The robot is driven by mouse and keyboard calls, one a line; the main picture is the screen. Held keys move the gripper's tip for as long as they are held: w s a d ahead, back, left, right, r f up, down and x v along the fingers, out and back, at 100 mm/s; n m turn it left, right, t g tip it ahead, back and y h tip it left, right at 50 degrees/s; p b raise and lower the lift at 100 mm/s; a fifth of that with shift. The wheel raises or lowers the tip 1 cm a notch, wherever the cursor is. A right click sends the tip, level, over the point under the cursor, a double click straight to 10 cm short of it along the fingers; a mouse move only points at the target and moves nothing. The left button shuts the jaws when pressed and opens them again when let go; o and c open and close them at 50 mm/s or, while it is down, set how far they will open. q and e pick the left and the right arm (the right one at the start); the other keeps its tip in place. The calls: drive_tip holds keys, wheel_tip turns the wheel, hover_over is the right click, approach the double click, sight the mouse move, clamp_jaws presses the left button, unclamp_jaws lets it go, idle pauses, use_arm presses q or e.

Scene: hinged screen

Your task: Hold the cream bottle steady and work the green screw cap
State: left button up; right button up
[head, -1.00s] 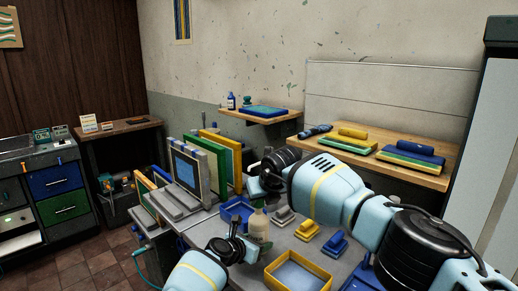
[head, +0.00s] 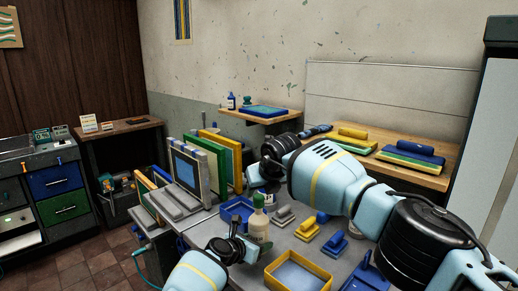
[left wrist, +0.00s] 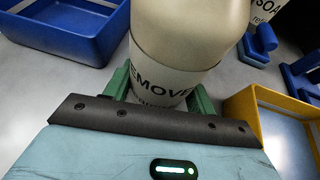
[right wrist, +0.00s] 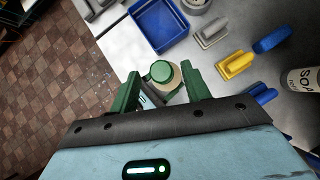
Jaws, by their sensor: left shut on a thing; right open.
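The cream bottle (head: 258,226) stands upright on the grey table, its green screw cap (head: 258,200) on top. My left gripper (head: 238,248) is shut on the bottle from the front left. In the left wrist view its green fingers flank the bottle (left wrist: 185,35), whose label reads "REMOVE" in part. My right gripper (right wrist: 160,84) is open. In the right wrist view the cap (right wrist: 161,71) shows between its fingers, near the tips. No contact between fingers and cap is visible. In the head view my right fingers are hard to make out beside the cap.
A blue tray (head: 238,205) lies behind the bottle and a yellow tray (head: 270,278) in front. Grey, yellow and blue hand tools stand to the right. A white bottle marked "SOA" (right wrist: 303,80) stands nearby. Upright screens (head: 215,165) stand at the table's back left.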

sight(259, 199)
drive_tip(key=shift+s+a+m+h, duration=0.1)
drive_tip(key=shift+a+m+h, duration=0.3)
drive_tip(key=shift+m+h, duration=0.5)
drive_tip(key=m, duration=0.1)
drive_tip(key=m+h, duration=0.1)
drive_tip(key=m, duration=0.1)
drive_tip(key=shift+a+t, duration=0.2)
drive_tip(key=shift+t, duration=0.1)
drive_tip(key=shift+d+f, duration=0.25)
drive_tip(key=shift+f, duration=1.4)
